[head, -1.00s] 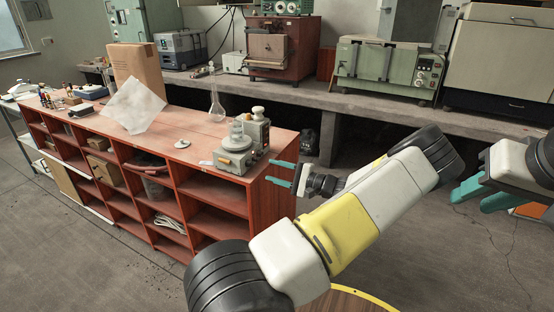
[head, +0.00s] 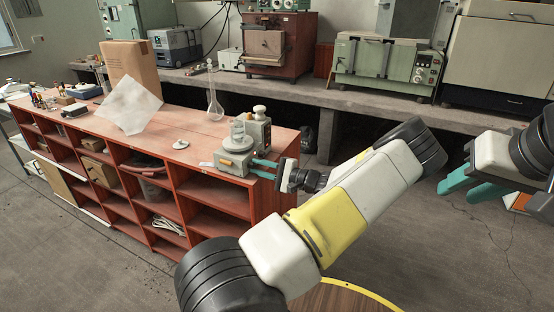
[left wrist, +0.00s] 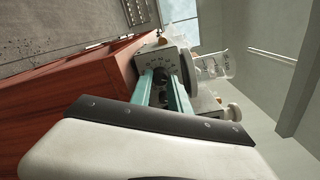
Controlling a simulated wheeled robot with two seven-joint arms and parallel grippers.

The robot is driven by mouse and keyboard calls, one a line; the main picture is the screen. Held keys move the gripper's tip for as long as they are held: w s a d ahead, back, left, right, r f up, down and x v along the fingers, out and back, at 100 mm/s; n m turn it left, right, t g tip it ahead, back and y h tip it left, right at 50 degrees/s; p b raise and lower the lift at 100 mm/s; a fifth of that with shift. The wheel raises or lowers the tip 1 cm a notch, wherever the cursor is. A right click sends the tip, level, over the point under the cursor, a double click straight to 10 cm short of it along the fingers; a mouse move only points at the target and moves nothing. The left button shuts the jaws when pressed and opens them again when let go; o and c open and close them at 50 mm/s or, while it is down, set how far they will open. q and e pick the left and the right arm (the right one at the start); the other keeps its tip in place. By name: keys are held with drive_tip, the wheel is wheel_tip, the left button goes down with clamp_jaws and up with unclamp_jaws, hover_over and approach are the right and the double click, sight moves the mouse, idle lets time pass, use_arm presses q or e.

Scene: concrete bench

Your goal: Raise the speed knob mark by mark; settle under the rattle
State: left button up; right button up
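A small pale grey bench device (head: 232,161) stands at the near right end of the red wooden cabinet top, with a clear glass beaker (head: 237,133) on it. The knob's pointer is not readable. My right gripper (head: 455,188) is open and empty at the far right.
A grey unit with a round white cap (head: 258,126) stands just behind the device. A glass flask (head: 214,97), a small white disc (head: 181,144), a pale sheet (head: 130,105) and a cardboard box (head: 131,68) stand further left. Floor right of the cabinet is open.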

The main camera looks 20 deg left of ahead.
use_arm(q)
drive_tip(key=shift+m, duration=2.5)
clamp_jaws()
drive_tip(key=o, duration=0.9)
unclamp_jaws()
drive_tip(key=shift+o, duration=0.2)
drive_tip(key=shift+d, duration=0.1)
drive_tip(key=d, duration=0.7)
drive_tip(key=shift+s+d, duration=0.3)
drive_tip(key=shift+d, duration=0.05)
